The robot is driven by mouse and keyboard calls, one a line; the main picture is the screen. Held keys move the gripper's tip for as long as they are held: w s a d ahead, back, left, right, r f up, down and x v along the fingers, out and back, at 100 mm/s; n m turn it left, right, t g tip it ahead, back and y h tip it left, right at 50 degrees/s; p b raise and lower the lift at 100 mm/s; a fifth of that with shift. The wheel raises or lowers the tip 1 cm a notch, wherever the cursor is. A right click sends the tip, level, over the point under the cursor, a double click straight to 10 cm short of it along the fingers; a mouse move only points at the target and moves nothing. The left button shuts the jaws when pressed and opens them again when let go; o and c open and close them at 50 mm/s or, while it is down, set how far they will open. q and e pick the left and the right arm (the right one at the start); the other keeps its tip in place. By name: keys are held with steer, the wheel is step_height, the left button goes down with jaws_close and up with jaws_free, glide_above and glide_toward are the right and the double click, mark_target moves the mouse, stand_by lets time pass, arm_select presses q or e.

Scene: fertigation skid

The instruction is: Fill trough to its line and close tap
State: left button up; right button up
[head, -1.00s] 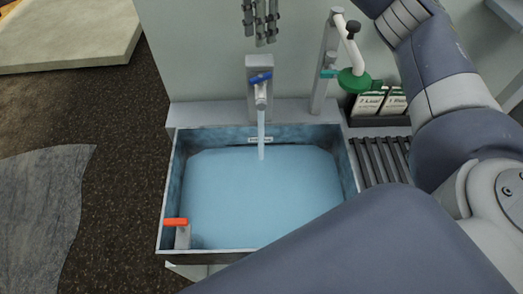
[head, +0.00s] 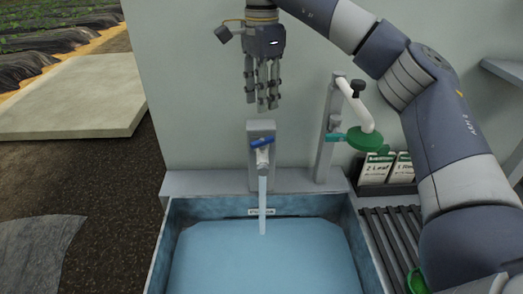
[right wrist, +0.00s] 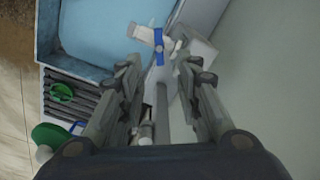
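The trough (head: 160,255) is a grey basin with a broad sheet of blue water (head: 262,262). A small white label (head: 261,212) sits on its back wall just above the water's far edge. The tap (head: 262,158) on a grey post has a blue lever (head: 261,143), and a water stream (head: 263,205) runs from it into the trough. My right gripper (head: 262,108) hangs fingers down above the tap, apart from it, open and empty. In the right wrist view the blue lever (right wrist: 159,49) shows beyond and between the parted fingers (right wrist: 160,75). My left gripper is out of view.
Right of the tap stands a white bent pipe (head: 356,105) with a green disc (head: 368,140). Labelled packets (head: 375,170) stand in a dark holder beside it. A slatted rack (head: 390,235) adjoins the trough. A pale wall rises behind.

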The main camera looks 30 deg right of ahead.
mark_target(262, 140)
step_height(262, 140, down, 11)
steer(key=shift+r+p, duration=0.15)
steer(key=shift+p, duration=0.8)
jaws_close()
